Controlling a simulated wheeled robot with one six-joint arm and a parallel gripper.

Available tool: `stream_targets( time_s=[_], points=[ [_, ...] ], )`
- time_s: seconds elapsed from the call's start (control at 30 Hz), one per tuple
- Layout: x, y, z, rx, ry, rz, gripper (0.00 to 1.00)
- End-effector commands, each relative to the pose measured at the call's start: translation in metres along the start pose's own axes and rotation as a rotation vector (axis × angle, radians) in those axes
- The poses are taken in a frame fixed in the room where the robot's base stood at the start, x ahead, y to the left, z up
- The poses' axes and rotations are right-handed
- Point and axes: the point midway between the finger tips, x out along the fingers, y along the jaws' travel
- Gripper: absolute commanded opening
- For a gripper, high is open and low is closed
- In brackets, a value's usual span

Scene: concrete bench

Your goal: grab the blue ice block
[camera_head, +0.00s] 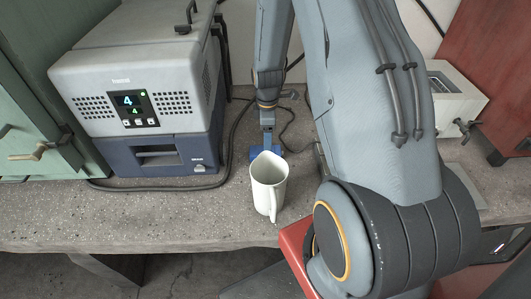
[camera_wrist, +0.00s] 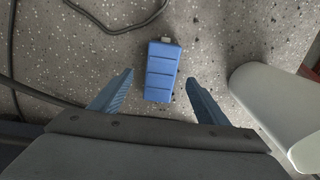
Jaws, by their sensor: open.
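The blue ice block (camera_wrist: 162,72) lies on the speckled concrete bench in the wrist view, a ribbed blue slab with a small pale cap at its far end. In the head view only a little blue (camera_head: 277,150) shows behind the white pitcher, partly hidden by it and my gripper. My gripper (camera_wrist: 160,90) is open and empty, with one blue finger on each side of the block's near end. A gap shows between each finger and the block. In the head view my gripper (camera_head: 267,140) points down behind the pitcher.
A white pitcher (camera_head: 268,187) stands close by; it also shows at the right of the wrist view (camera_wrist: 280,105). A grey and blue machine (camera_head: 145,95) stands at left, a toaster (camera_head: 455,95) at right. Dark cables (camera_wrist: 110,22) lie near the block.

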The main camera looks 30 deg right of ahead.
Motion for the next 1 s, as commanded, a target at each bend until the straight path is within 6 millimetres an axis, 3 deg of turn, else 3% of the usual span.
stream_targets(
  time_s=[0.33, 0.67, 1.0],
  points=[
    [0.037, -0.003, -0.006, 0.001, 0.000, -0.002, 0.69],
    [0.042, -0.002, -0.006, 0.001, 0.000, -0.001, 0.69],
    [0.042, -0.002, -0.006, 0.001, 0.000, -0.001, 0.18]
  ],
)
